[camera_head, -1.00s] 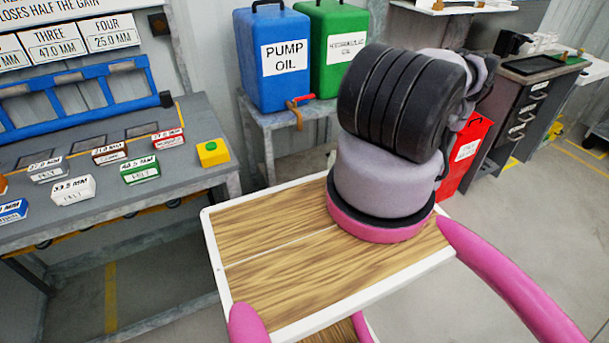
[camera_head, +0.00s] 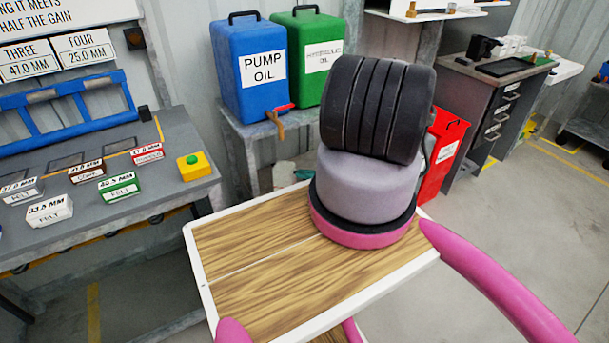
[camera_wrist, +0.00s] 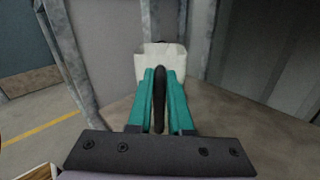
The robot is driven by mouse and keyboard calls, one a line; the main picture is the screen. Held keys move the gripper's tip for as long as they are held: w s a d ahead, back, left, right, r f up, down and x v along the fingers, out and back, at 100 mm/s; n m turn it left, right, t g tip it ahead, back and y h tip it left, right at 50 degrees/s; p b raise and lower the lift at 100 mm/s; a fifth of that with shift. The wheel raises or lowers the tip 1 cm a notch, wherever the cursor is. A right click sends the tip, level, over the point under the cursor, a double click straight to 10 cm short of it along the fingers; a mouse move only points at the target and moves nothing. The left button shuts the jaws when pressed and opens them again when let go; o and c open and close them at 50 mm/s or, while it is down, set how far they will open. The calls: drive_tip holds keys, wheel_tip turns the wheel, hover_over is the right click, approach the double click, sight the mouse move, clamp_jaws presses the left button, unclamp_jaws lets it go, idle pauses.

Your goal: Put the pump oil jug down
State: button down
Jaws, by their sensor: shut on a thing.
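A whitish jug (camera_wrist: 160,62) shows in the wrist view, just beyond my fingertips, with a black handle (camera_wrist: 159,98) running toward the camera. The teal fingers of my gripper (camera_wrist: 160,80) are shut on that handle, one on each side. The jug's lower part is hidden, and I cannot tell whether it touches a surface. In the head view, a small pale patch (camera_head: 285,177) with some teal beside it shows left of my arm, below the drums; it looks like part of the jug and gripper. My arm hides the rest.
A blue drum (camera_head: 247,92) labelled PUMP OIL and a green drum (camera_head: 309,88) stand on a grey metal stand (camera_head: 248,134). A workbench (camera_head: 150,190) with labelled blocks is at left. A red container (camera_head: 440,155) stands right of my arm. Open floor lies at right.

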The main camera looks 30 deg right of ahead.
drive_tip(key=shift+f, duration=0.15)
drive_tip(key=c, duration=0.8)
unclamp_jaws()
drive_tip(key=shift+c, duration=0.2)
